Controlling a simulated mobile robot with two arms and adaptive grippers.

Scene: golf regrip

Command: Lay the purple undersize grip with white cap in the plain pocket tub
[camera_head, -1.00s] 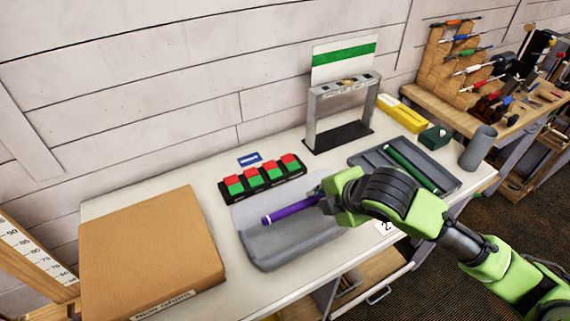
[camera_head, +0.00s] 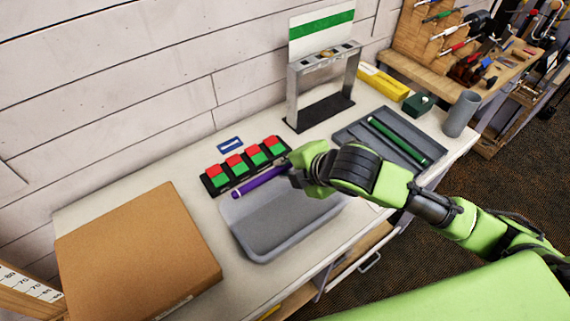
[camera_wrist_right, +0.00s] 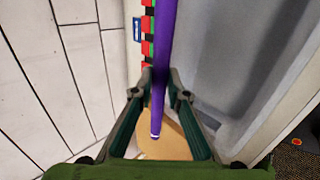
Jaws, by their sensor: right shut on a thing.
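The purple grip (camera_head: 262,181) is held by my right gripper (camera_head: 300,173), which is shut on it near its right end. Its free end points left, with a thin white mark at the tip. In the head view it appears over the back rim of the plain grey tub (camera_head: 243,236), beside the red-and-green blocks. The tub's visible floor is empty. The right wrist view shows the purple grip (camera_wrist_right: 163,45) running between the two fingers, with the tub (camera_wrist_right: 225,50) to its right. I cannot tell its exact height. My left gripper is not in view.
Red-and-green blocks (camera_head: 236,162) stand in a row behind the tub. A cardboard box (camera_head: 135,250) is at left. A grey tray (camera_head: 355,138) holding a green grip (camera_head: 400,141) is at right, with a metal stand (camera_head: 322,85) behind. A grey cup (camera_head: 461,113) stands near the right edge.

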